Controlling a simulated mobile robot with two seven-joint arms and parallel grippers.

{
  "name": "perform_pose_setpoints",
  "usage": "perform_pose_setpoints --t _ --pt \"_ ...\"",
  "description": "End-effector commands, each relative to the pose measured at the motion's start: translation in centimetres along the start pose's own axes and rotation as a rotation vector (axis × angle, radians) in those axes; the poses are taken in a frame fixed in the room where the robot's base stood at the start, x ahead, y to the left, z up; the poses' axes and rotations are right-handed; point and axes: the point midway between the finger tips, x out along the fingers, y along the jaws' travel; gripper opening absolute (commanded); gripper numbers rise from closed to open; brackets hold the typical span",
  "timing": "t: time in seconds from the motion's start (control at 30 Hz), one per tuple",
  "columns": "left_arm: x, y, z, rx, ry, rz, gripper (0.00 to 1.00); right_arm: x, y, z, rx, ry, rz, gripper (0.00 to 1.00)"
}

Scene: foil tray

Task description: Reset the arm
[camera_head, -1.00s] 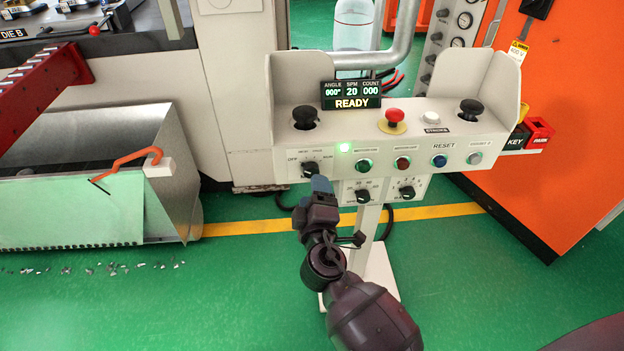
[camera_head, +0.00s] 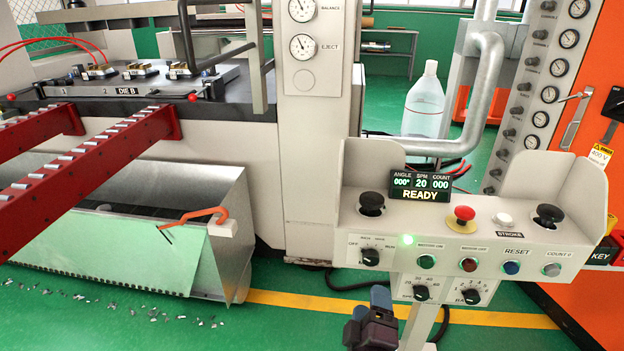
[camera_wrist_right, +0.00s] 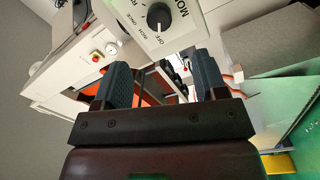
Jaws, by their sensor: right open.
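My right gripper (camera_head: 381,298) is at the bottom of the head view, below the left part of the control console (camera_head: 455,254). In the right wrist view its two blue-grey fingers (camera_wrist_right: 160,85) stand apart with nothing between them. The mode knob (camera_wrist_right: 158,16) on the console shows just beyond the fingers, apart from them; in the head view this black knob (camera_head: 371,257) is at the console's left end. The console display (camera_head: 420,186) reads READY, and a green lamp (camera_head: 407,240) is lit. My left gripper is not in view.
A metal bin (camera_head: 225,240) with an orange-handled hook (camera_head: 207,213) stands left, below red rails (camera_head: 85,165). A clear bottle (camera_head: 425,105) stands behind the console. An orange cabinet (camera_head: 590,120) is at the right. Green floor (camera_head: 290,330) is free at lower middle.

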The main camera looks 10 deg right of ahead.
Motion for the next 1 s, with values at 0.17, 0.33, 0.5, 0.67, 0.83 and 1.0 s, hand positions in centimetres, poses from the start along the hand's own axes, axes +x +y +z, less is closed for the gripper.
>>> perform_pose_setpoints --t 0.17,0.33,0.5,0.67,0.83,1.0 --pt "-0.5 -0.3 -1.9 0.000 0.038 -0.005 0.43 -1.3 0.4 2.0 0.066 -0.020 -0.064 0.66" --pt "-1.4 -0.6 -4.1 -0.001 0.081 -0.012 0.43 -4.6 0.5 5.8 0.223 -0.065 -0.202 0.66" --pt "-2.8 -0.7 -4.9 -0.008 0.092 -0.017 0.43 -8.9 0.5 9.6 0.401 -0.123 -0.340 0.66" --pt "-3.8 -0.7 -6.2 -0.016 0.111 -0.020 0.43 -13.5 0.9 12.7 0.580 -0.186 -0.453 0.66" --pt "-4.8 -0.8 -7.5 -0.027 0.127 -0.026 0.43 -18.4 1.8 15.3 0.771 -0.258 -0.548 0.66" --pt "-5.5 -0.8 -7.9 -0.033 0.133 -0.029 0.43 -22.2 2.6 17.0 0.917 -0.318 -0.606 0.66"
